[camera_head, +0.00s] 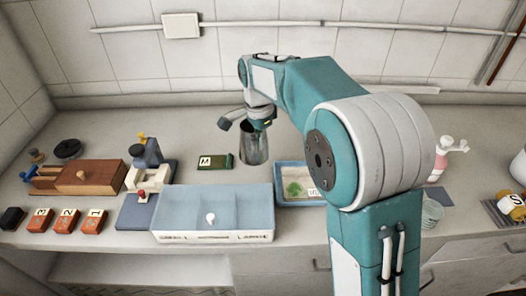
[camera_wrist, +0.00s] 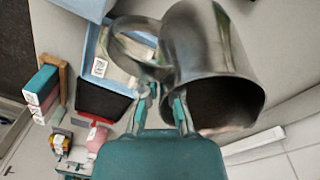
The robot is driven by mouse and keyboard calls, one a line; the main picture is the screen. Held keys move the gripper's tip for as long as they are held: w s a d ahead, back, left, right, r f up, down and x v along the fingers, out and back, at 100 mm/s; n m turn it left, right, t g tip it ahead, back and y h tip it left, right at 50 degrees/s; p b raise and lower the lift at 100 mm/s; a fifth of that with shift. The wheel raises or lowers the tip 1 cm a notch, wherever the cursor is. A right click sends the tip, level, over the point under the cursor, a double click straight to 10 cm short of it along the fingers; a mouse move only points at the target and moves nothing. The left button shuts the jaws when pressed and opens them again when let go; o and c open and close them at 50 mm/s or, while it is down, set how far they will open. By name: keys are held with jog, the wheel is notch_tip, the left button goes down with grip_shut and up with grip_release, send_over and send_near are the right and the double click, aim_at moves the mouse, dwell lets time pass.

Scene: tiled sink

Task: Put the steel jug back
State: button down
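The steel jug (camera_head: 254,148) is a shiny metal vessel on the counter, below my arm's end. In the wrist view the jug (camera_wrist: 212,60) fills the upper right, its dark mouth facing the lower right. Its looped handle (camera_wrist: 122,38) is on the left of its body. My gripper (camera_wrist: 164,95) has its two fingers apart, close to the lower end of the handle and the jug's wall. I cannot tell whether they touch it. In the head view my gripper (camera_head: 246,121) is at the jug's upper part and hides some of it.
A green block marked M (camera_head: 215,161) lies left of the jug. A blue tray (camera_head: 293,201) is in front to the right. Orange numbered blocks (camera_head: 66,220) and a wooden box (camera_head: 95,178) are at left. A pipe runs along the wall.

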aim_at(262, 152)
jog(key=w+f, duration=0.2)
jog(key=f, duration=0.1)
jog(key=shift+w+d, duration=0.2)
jog(key=shift+w, duration=0.1)
jog(key=shift+w+f, duration=0.15)
jog(key=shift+f, duration=0.75)
jog(key=shift+w+f, duration=0.1)
jog(key=shift+f, duration=0.75)
jog(key=shift+f, duration=0.1)
jog(key=c, duration=0.8)
grip_release()
